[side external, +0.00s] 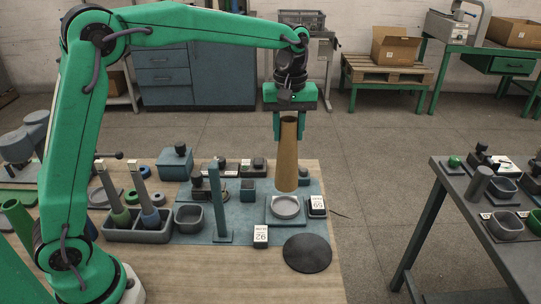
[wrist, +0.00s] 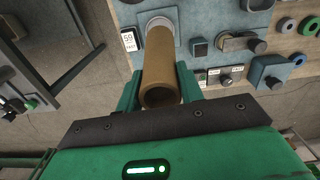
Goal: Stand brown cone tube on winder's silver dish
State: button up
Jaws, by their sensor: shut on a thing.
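My gripper (side external: 288,124) is shut on the brown cone tube (side external: 286,160). The tube hangs upright or nearly so, gripped near its narrower top, with its wider end down. Its lower end is a little above the silver dish (side external: 285,208), with a small gap in the side view.
A label block marked 59 (side external: 317,206) stands right beside the dish. A blue-grey post (side external: 217,205) rises to the left. Another label block (side external: 260,236) and a black disc (side external: 307,253) lie in front. A grey tray (side external: 138,227) holds other cones. A second table (side external: 490,215) is at right.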

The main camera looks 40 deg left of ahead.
aim_at(287, 157)
jog(key=shift+f, duration=0.15)
jog(key=shift+f, duration=3.75)
dwell(1.2)
jog(key=o, duration=1)
